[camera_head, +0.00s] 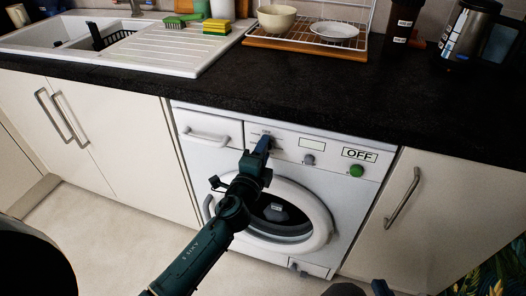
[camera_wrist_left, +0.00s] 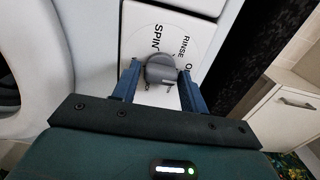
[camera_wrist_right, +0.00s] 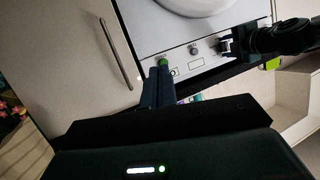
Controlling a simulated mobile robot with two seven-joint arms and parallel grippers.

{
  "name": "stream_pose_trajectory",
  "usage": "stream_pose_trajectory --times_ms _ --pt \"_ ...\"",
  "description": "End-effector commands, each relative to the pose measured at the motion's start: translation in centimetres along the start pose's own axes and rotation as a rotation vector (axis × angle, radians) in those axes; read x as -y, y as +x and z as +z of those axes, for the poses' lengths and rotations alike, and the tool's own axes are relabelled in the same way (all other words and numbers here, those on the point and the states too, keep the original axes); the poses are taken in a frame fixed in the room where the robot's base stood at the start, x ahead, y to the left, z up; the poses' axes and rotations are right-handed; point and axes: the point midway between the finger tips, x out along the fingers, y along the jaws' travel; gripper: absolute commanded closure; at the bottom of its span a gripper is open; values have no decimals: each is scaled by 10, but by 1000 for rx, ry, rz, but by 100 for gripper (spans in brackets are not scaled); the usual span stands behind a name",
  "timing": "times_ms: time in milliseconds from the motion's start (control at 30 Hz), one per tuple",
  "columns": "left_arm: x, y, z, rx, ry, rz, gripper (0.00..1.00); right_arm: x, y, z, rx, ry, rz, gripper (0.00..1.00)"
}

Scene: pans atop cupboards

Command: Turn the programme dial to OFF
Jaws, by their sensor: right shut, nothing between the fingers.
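The programme dial (camera_wrist_left: 160,70) is a grey round knob on a white plate on the washing machine (camera_head: 200,153) front. In the left wrist view, SPIN and RINSE are printed around it, with another label partly hidden at its right. My left gripper (camera_wrist_left: 160,90) is open, with its blue fingers on either side of the dial and a gap showing at each side. In the head view my left gripper (camera_head: 264,144) hides the dial. My right gripper (camera_wrist_right: 158,85) is shut and empty, away from the dial. Which label the dial points at is unclear.
The dark worktop (camera_head: 290,85) overhangs the panel. The round door (camera_head: 318,225) lies below. Cupboards with handles (camera_head: 402,197) flank the machine.

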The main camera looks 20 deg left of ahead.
Motion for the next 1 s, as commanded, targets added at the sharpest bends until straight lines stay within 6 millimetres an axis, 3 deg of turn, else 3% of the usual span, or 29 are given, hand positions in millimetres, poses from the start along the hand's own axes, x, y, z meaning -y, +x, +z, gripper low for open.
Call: stream_pose_trajectory --times_ms 133,467,567,1000 --pt "0 0 0 0 -1 0 44 0 0 -2 -4 0 0 100" --pt "0 -5 0 0 -1 0 44 0 0 -3 -8 -1 0 100" --pt "-1 -18 0 0 -1 2 44 0 0 -4 -8 -1 0 100" --pt "-2 -109 0 1 -2 3 44 -2 0 -3 -37 -9 6 100"
